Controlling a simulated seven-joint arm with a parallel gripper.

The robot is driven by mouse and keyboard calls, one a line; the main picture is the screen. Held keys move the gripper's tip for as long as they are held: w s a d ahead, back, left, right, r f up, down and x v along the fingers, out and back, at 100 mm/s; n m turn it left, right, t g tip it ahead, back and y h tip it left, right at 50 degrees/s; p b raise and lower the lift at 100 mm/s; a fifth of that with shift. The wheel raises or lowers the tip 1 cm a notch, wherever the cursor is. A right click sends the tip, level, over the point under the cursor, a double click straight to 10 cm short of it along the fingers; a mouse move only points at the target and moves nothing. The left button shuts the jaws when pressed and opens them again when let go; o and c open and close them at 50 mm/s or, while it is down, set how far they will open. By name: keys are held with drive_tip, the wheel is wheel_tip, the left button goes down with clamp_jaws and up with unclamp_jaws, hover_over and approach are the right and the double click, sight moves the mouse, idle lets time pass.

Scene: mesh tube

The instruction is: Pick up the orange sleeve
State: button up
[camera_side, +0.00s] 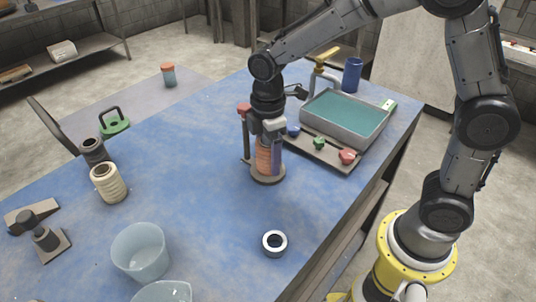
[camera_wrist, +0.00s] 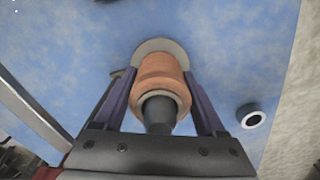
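The orange sleeve (camera_side: 263,156) stands upright on a round grey base on the blue table, under my gripper. It also shows in the wrist view (camera_wrist: 160,75), around a dark post (camera_wrist: 158,110). My gripper (camera_side: 268,160) points down, with its fingers level with the sleeve. In the wrist view my gripper (camera_wrist: 158,90) has one purple finger on each side of the sleeve. The fingers look apart, with a narrow gap at the sides; whether they touch the sleeve is hard to tell.
A grey tray with teal liquid (camera_side: 345,118) and a board with coloured knobs (camera_side: 318,144) lie behind right. A dark-and-white ring (camera_side: 274,243) lies in front. Clear tubs (camera_side: 140,251) and a cream spool (camera_side: 108,183) stand left. A thin stand (camera_side: 245,135) is close beside my gripper.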

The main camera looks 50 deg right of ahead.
drive_tip(key=c, duration=1)
drive_tip(key=shift+r, duration=0.15)
drive_tip(key=shift+c, duration=0.2)
